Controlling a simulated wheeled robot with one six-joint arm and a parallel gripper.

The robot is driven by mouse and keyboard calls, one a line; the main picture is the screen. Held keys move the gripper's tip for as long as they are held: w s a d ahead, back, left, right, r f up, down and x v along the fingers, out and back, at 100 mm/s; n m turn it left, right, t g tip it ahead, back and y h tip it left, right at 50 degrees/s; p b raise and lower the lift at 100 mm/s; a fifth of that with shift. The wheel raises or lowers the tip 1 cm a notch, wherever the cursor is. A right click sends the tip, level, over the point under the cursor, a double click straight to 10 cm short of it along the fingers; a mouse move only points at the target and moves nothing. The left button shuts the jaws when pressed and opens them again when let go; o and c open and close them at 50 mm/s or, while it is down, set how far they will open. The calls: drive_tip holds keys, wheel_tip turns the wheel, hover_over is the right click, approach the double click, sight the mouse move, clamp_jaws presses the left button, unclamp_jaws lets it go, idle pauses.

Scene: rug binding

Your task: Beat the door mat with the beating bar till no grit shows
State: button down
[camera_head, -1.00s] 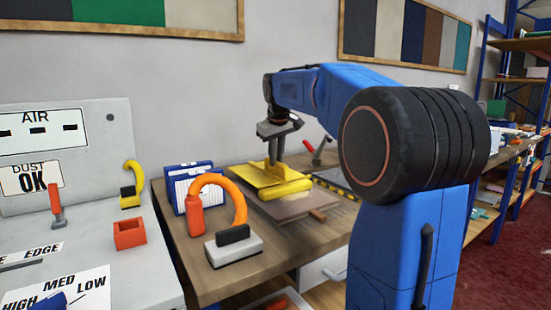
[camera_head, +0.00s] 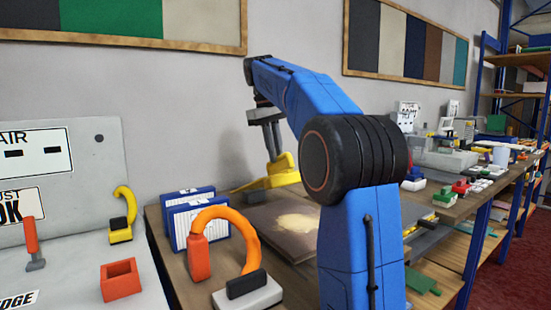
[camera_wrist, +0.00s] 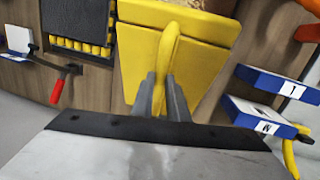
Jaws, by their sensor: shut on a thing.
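My gripper (camera_head: 270,150) is shut on the upright handle of the yellow beating bar (camera_head: 283,177), which has a broad flat plate. In the wrist view, the jaws (camera_wrist: 161,98) pinch the handle of the yellow bar (camera_wrist: 205,55). The bar is tilted and raised over the far part of the brown door mat (camera_head: 262,222), which lies flat on the wooden bench. A pale tan patch of grit (camera_head: 299,223) shows on the mat. My arm hides the mat's right part.
Blue-framed cards (camera_head: 188,222) and an orange hose on a grey block (camera_head: 248,290) stand left of the mat. A grey panel with a yellow hook (camera_head: 124,215) and a red open box (camera_head: 120,280) is further left. A red-handled tool (camera_wrist: 59,88) lies near the mat.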

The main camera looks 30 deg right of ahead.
drive_tip(key=shift+w+r, duration=0.35)
drive_tip(key=shift+w, duration=0.05)
drive_tip(key=c, duration=1.7)
unclamp_jaws()
drive_tip(key=shift+g, duration=0.3)
drive_tip(key=shift+c, duration=0.2)
drive_tip(key=shift+s+f, duration=0.1)
